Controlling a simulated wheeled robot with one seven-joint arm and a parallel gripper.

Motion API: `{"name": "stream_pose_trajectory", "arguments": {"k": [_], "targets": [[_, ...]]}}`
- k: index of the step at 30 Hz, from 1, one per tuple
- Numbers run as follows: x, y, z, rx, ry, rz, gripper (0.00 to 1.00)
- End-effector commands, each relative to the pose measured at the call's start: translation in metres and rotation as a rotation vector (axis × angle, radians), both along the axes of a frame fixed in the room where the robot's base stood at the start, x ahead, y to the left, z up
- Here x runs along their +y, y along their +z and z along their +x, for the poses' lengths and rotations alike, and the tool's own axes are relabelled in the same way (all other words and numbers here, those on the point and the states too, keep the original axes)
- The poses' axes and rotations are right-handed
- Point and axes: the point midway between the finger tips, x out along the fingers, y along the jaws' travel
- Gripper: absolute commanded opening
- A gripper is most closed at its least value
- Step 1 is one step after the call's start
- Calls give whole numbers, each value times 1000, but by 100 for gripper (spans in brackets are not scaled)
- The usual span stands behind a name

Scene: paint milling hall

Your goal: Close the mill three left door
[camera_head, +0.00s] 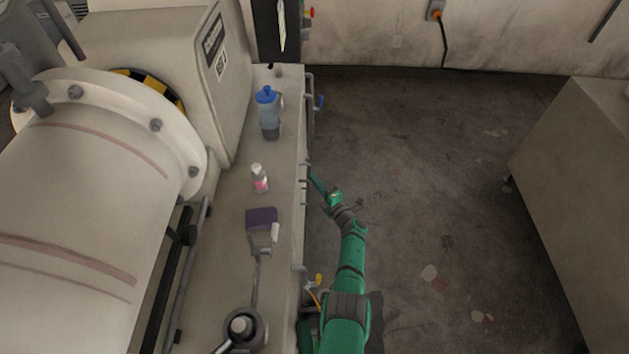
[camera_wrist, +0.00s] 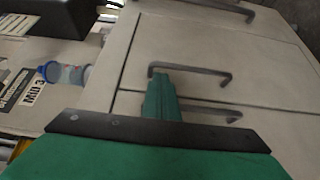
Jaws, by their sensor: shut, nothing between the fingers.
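The wrist view, turned sideways, shows pale cabinet doors with grey bar handles. One door (camera_wrist: 225,50) lies above a long seam and another (camera_wrist: 280,135) below it. One handle (camera_wrist: 190,70) sits just above the seam; a second handle (camera_wrist: 232,115) below it is partly hidden. My gripper (camera_wrist: 162,78) is shut and empty, its green fingers overlapping the upper handle; I cannot tell whether they touch it. In the head view my gripper (camera_head: 316,178) is beside the bench front, which is seen almost edge-on. Both doors look near flush; any small gap is unclear.
The bench top (camera_head: 225,190) carries a blue-capped bottle (camera_head: 269,115), a small white-and-pink bottle (camera_head: 260,179) and a purple item (camera_head: 261,219). The mill drum (camera_head: 85,200) stands left. Another cabinet (camera_head: 575,170) is at right. The floor (camera_head: 430,170) between is clear.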

Motion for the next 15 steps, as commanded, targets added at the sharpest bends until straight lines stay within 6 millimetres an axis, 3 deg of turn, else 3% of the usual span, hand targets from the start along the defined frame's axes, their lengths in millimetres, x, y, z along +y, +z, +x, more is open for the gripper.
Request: {"name": "stream_pose_trajectory", "arguments": {"k": [8,15], "targets": [[-6,-1,-9,0,0,-2,0],[-23,-1,-35,-1,-3,-1,0]]}}
